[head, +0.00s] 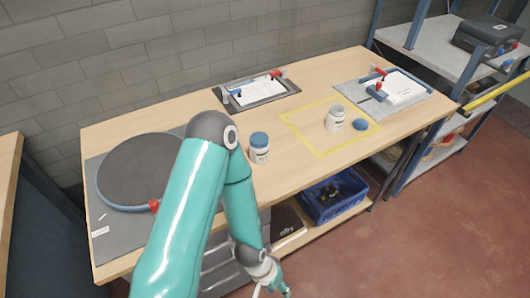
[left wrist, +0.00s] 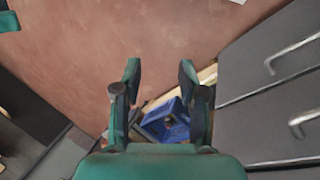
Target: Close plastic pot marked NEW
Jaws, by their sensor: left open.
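A white pot (head: 335,119) stands upright without a lid inside the yellow taped square on the workbench. A blue lid (head: 361,125) lies flat on the bench just right of it. A second white pot (head: 259,155) with a blue lid on it stands left of the square. The labels are too small to read, so I cannot tell which pot is marked NEW. My left gripper (head: 274,284) hangs low in front of the bench, well away from both pots. In the left wrist view it (left wrist: 159,68) is open and empty, with floor beyond its fingers. My right gripper is out of view.
A blue crate (head: 333,195) sits on the lower shelf. A shelf rack (head: 440,45) with a black case stands at right.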

